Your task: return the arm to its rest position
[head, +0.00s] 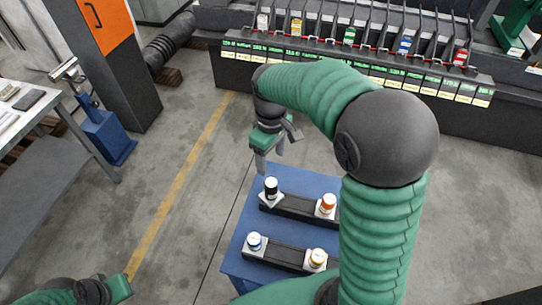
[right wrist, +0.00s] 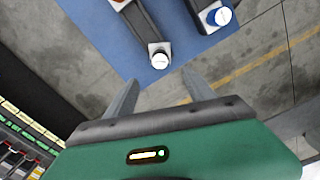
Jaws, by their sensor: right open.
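My right gripper (head: 268,160) hangs beyond the far left corner of the blue table (head: 236,262), close to a black-and-white barrel (head: 271,190). In the right wrist view its two fingers (right wrist: 162,92) are apart with nothing between them. A pale round barrel top (right wrist: 160,60) shows just past the fingertips, apart from them. My right arm arches over the right part of the table and hides some of it. My left gripper (head: 115,289) is at the bottom left, largely cut off, and its jaws cannot be made out.
Two dark holders lie on the table; the far one also bears an orange-topped barrel (head: 327,204), the near one a blue-topped (head: 254,241) and a yellow-topped barrel (head: 317,258). A dark rack (head: 225,68) stands behind. A grey workbench (head: 50,170) is left.

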